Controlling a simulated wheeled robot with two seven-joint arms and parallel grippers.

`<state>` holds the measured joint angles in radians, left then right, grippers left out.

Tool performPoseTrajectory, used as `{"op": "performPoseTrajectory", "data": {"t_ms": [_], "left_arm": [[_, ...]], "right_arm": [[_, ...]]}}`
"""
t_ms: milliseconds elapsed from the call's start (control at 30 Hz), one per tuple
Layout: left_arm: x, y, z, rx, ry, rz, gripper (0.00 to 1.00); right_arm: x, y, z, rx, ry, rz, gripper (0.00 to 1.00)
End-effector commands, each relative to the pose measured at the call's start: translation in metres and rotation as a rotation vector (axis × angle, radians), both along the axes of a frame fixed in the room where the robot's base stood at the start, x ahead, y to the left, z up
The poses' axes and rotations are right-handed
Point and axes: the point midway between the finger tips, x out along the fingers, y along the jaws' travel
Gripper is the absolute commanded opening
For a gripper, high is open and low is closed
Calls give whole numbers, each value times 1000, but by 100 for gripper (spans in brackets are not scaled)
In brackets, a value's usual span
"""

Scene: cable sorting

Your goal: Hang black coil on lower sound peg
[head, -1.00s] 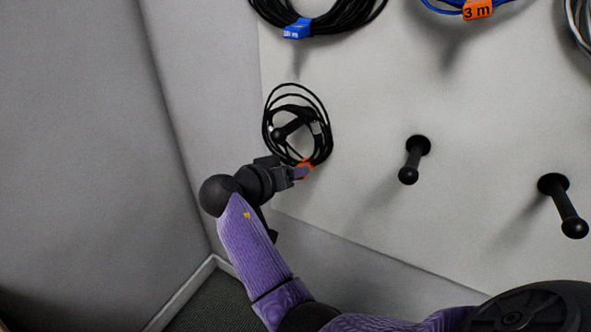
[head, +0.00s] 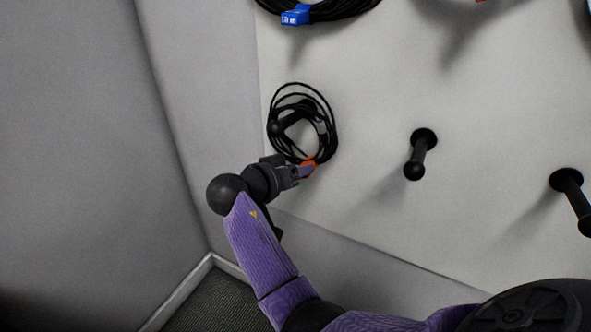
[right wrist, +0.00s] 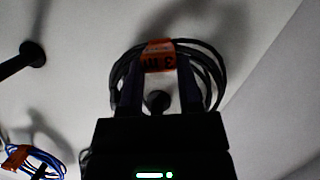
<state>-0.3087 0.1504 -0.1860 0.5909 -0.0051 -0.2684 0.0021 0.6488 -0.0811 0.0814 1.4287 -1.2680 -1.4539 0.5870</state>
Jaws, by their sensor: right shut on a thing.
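The black coil (head: 329,137) with an orange tag (head: 308,165) is up at the board on the left. In the head view it encircles a black peg (head: 279,127), whose tip shows inside the ring. My right gripper (head: 305,172) is shut on the coil at the orange tag, at its lower edge. In the right wrist view the coil (right wrist: 217,75) and its tag (right wrist: 160,57) sit between the fingers, with the peg's round end (right wrist: 158,101) inside the loop. How far the coil sits along the peg is hard to tell. My left gripper is not in view.
Two bare black pegs (head: 420,155) (head: 571,200) stick out to the right. A larger black coil with a blue tag (head: 295,16) hangs above. A grey side wall (head: 80,130) stands close on the left. A blue coil (right wrist: 40,157) shows in the right wrist view.

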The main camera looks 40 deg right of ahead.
Motion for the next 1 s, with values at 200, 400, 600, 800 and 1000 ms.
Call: {"op": "performPoseTrajectory", "data": {"t_ms": [200, 400, 600, 800, 1000], "left_arm": [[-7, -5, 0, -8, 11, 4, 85], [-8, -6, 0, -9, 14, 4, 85], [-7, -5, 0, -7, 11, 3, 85], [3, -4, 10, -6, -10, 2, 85], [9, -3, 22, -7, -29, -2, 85]], "right_arm": [[-1, 1, -4, 6, 9, 0, 52], [0, 0, -3, 4, 5, 0, 85], [0, 0, -2, 4, 5, 0, 85], [-5, 26, 11, 6, 2, 4, 85], [-15, 73, 27, 6, 4, 3, 85]]}}
